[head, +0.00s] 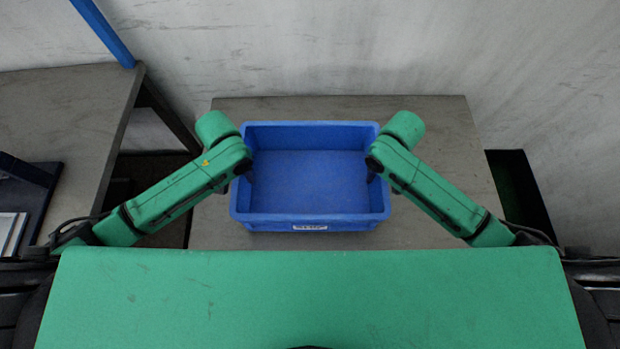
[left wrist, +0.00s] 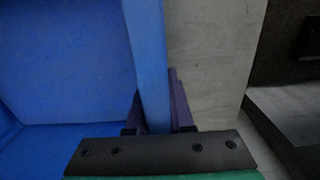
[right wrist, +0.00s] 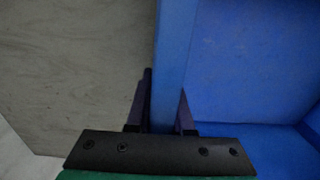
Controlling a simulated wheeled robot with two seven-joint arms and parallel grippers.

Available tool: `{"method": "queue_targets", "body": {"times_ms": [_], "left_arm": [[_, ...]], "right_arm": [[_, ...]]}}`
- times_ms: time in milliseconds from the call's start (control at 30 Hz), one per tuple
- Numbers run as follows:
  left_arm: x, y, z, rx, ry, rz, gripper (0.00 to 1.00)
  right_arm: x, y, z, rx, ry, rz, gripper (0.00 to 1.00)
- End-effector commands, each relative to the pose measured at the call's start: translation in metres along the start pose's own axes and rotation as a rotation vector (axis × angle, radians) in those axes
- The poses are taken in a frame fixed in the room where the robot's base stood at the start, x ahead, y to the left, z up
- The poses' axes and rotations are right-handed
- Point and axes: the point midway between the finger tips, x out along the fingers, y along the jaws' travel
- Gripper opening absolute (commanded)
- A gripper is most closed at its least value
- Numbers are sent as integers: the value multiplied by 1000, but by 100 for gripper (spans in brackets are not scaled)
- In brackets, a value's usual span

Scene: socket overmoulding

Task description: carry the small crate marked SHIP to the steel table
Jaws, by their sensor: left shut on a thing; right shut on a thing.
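The small blue crate (head: 310,219) is upright and empty in the head view, with a white label (head: 309,228) on its front wall; the print is too small to read surely. It is over the steel table (head: 430,112); I cannot tell whether its base touches the top. My left gripper (left wrist: 155,110) is shut on the crate's left side wall (left wrist: 148,60), one finger on each side. My right gripper (right wrist: 163,110) is shut on the right side wall (right wrist: 175,50) the same way. In the head view my wrists hide both fingertips.
Another grey table (head: 75,100) stands at the left, with a dark flat item (head: 35,175) and a pale tray-like thing (head: 10,230) on it. A blue post (head: 105,32) rises there. A wall is close behind. Bare tabletop shows around the crate.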

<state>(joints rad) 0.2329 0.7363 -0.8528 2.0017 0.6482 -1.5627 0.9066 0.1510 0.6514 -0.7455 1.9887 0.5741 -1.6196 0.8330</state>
Motion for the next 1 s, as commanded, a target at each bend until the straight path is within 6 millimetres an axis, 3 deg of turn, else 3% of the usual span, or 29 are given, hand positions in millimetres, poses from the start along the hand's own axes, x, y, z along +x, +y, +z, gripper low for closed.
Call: {"method": "queue_targets", "body": {"times_ms": [367, 733, 1000], "left_arm": [[-2, 0, 0, 0, 2, 0, 0], [-49, 0, 0, 0, 1, 0, 0], [-50, 0, 0, 0, 0, 0, 0]], "right_arm": [[-3, 0, -1, 0, 3, -1, 0], [-50, 0, -1, 0, 2, -1, 0], [-51, 0, -1, 0, 2, -2, 0]]}}
